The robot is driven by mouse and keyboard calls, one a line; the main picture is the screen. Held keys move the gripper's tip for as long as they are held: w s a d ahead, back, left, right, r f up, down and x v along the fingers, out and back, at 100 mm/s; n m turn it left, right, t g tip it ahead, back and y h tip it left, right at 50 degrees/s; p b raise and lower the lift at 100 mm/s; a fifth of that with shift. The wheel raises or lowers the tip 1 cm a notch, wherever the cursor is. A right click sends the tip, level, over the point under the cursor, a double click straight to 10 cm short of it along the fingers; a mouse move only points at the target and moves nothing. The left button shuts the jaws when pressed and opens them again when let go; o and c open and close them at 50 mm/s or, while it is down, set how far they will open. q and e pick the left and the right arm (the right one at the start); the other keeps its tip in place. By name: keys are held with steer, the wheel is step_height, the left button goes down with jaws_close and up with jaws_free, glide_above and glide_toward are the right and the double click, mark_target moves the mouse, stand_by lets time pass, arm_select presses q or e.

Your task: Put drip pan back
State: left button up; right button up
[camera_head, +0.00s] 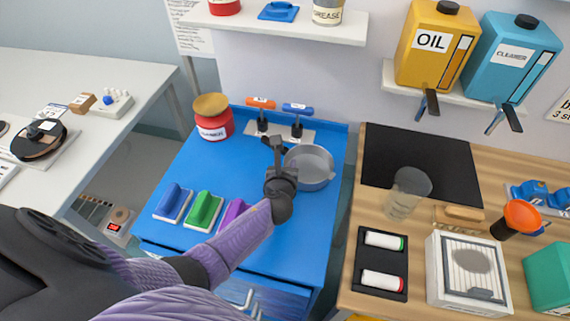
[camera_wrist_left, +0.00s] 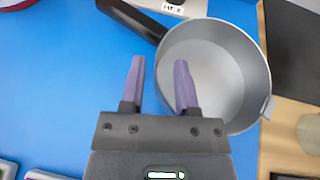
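The drip pan is likely the round grey pan (camera_head: 314,168) on the blue worktop, upright. It also shows in the left wrist view (camera_wrist_left: 225,70), with a dark handle (camera_wrist_left: 132,20) running to the upper left and a small spout on its right rim. My left gripper (camera_head: 276,152) is at the pan's left side in the head view. The handle lies beyond the fingertips. My right gripper is not in view.
Behind the pan, a rack holds an orange-handled tool (camera_head: 261,104) and a blue-handled tool (camera_head: 298,108). A red jar (camera_head: 213,122) stands at back left. Blue (camera_head: 173,203), green (camera_head: 204,209) and purple blocks lie in front. The wooden counter (camera_head: 336,296) adjoins on the right.

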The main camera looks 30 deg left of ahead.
arm_select(q)
steer(key=shift+o, duration=0.3)
steer(key=shift+r, duration=0.1)
steer(key=shift+s+d+r+p, duration=0.1)
steer(key=shift+s+r+p, duration=0.15)
steer(key=shift+p, duration=0.15)
steer(key=p+v, duration=0.4)
steer(key=v, duration=0.6)
steer(key=shift+s+r, duration=0.1)
steer(key=shift+s, duration=0.1)
steer(key=shift+s+d+r, duration=0.15)
steer(key=shift+s+d, duration=0.05)
steer(key=shift+s, duration=0.2)
steer(key=shift+s, duration=0.1)
